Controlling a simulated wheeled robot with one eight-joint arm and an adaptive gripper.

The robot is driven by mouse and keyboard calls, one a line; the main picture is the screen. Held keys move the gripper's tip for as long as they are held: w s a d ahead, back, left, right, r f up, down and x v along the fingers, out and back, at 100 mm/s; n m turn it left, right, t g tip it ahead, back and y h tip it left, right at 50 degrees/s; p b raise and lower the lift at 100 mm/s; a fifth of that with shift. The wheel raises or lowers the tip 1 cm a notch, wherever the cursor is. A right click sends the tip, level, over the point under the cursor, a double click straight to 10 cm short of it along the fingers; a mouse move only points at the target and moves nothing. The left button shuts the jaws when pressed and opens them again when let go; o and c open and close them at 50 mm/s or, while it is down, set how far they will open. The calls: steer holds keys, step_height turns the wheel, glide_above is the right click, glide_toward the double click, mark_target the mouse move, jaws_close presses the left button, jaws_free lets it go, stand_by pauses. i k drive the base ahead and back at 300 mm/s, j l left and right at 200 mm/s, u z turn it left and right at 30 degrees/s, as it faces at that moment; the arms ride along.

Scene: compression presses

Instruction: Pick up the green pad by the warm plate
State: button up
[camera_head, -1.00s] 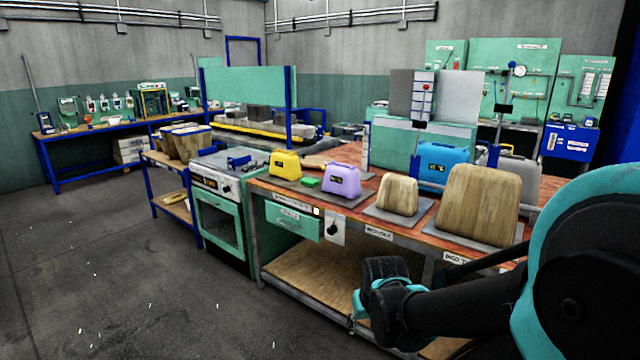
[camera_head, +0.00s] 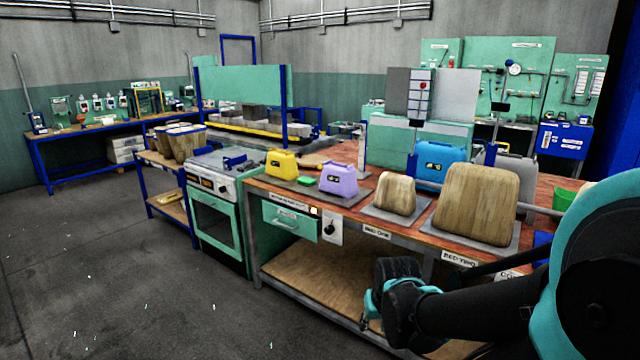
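A small green pad (camera_head: 305,180) lies on the workbench between a yellow block (camera_head: 281,164) and a purple block (camera_head: 338,178), both with handle-like tops. A thin dark grey plate (camera_head: 350,198) lies under the purple block; I cannot tell whether it is the warm plate. My gripper (camera_head: 378,300) is at the lower middle right, in front of the bench and well apart from the pad. Its fingertips are not clear, so I cannot tell whether it is open.
Two wooden-looking blocks (camera_head: 475,205) stand on grey plates along the bench front. A blue block (camera_head: 440,167) stands behind them, and a green container (camera_head: 564,199) is at the right. An oven (camera_head: 218,225) adjoins the bench's left end. Open floor (camera_head: 110,280) lies at left.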

mark_target(303, 181)
steer(key=i+j+z, duration=0.15)
steer(key=z, duration=0.2)
steer(key=i+j+z, duration=0.15)
steer(key=z, duration=0.25)
steer(key=i+j+z, duration=0.1)
steer(key=j, duration=0.25)
steer(key=i+j+z, duration=0.1)
steer(key=j, duration=0.3)
steer(key=i+j+z, duration=0.15)
steer(key=j, duration=0.25)
steer(key=i+j+z, duration=0.1)
steer(key=j, duration=0.3)
steer(key=i+j+z, duration=0.1)
steer(key=j, duration=0.3)
steer(key=i, duration=0.1)
